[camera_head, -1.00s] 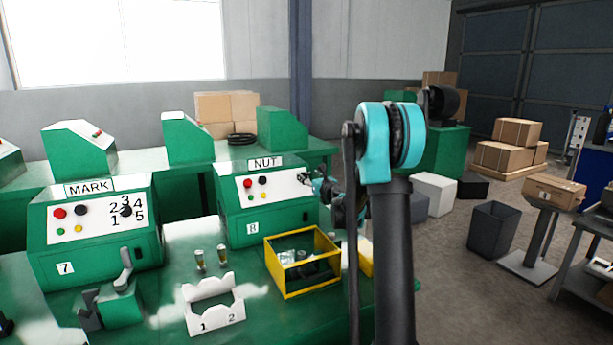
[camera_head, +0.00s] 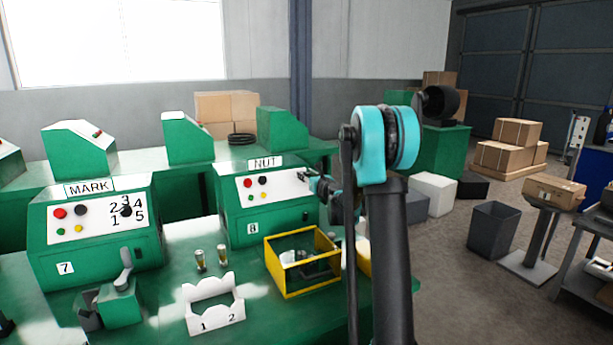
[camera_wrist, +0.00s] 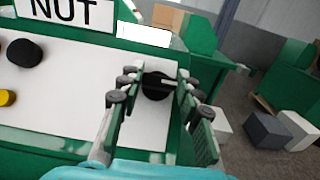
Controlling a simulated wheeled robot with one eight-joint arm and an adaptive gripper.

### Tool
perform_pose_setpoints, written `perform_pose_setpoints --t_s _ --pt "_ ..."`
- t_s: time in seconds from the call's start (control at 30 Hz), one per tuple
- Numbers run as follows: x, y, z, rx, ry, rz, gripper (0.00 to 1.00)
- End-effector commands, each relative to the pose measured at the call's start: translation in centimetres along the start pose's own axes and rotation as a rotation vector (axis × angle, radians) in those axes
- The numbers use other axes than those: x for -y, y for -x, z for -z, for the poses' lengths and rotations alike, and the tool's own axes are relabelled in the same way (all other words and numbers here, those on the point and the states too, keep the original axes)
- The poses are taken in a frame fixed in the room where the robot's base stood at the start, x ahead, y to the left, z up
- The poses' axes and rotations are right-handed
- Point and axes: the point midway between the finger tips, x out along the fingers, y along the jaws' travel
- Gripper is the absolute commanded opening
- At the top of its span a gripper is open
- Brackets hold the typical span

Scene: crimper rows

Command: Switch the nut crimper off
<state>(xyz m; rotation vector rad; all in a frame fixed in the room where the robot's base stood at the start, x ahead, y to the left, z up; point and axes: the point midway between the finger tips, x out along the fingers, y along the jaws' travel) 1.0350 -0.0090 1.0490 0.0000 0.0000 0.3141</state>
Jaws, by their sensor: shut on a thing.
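The nut crimper (camera_head: 258,222) is a green box with a white sloped panel and a NUT label (camera_head: 265,162), which also shows in the wrist view (camera_wrist: 68,12). My gripper (camera_wrist: 158,92) is at the right end of that panel, its fingers on both sides of a round black knob (camera_wrist: 155,86) and shut on it. A light pointer mark on the knob points to the right in the wrist view. In the head view my gripper (camera_head: 308,176) largely hides the knob. The panel also has a red button (camera_head: 248,183), a black button (camera_head: 262,181), and green and yellow buttons below.
The MARK machine (camera_head: 95,235) stands to the left. A yellow-framed box (camera_head: 300,289) with parts stands in front of the crimper. A white holder (camera_head: 215,318) and two small cylinders (camera_head: 200,259) stand on the green table.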

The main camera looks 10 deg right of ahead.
Motion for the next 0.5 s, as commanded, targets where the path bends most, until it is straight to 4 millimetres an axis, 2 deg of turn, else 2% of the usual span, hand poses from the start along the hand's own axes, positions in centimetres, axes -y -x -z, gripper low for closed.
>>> perform_pose_setpoints --t_s 0.27,0.5 --pt "0.09 0.03 0.01 0.0 0.031 -0.028 0.05" --pt "0.28 0.03 -0.01 0.0 0.135 -0.124 0.05"
